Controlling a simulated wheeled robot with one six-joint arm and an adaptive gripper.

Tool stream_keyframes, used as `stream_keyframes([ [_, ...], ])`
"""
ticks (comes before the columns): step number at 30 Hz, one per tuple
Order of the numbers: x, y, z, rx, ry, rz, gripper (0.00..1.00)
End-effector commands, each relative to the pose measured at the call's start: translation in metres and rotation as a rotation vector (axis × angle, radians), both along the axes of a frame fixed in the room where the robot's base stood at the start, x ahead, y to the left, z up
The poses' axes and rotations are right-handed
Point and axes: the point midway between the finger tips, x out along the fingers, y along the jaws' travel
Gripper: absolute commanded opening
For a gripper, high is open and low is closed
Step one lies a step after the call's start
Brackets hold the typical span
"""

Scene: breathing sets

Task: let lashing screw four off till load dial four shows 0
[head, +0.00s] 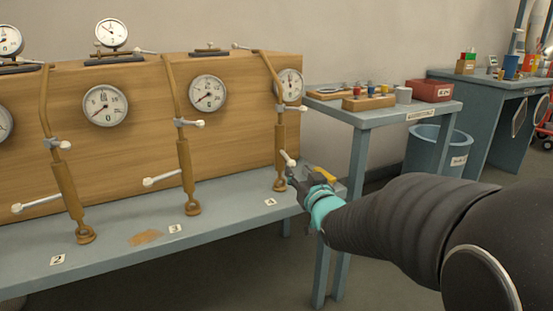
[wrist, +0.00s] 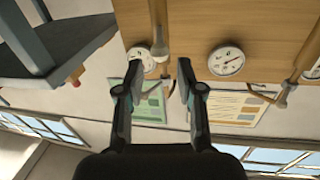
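Lashing screw four (head: 280,150) is a brown upright screw at the right end of the bench, behind the label 4 (head: 271,201). Its white-tipped handle (head: 289,159) sticks out near my gripper (head: 301,182). Dial four (head: 290,84) is a white round gauge on the wooden box, partly hidden by the screw's rod; its reading is too small to tell. In the wrist view, which looks upside down, the fingers of my gripper (wrist: 159,70) stand apart, with the screw's rod (wrist: 158,22) beyond them. I cannot tell whether they touch the handle.
Lashing screws three (head: 186,165) and two (head: 66,190) stand to the left, with their handles sticking out. A side table (head: 440,106) with a red box (head: 430,91) and small parts stands at the right. A blue bin (head: 432,150) is behind it.

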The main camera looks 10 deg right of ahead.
Motion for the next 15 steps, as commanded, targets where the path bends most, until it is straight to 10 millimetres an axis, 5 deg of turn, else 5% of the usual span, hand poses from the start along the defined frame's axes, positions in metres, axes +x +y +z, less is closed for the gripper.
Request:
stream_keyframes([
  [15, 0.082, 0.010, 0.001, 0.000, 0.000, 0.000, 0.37],
])
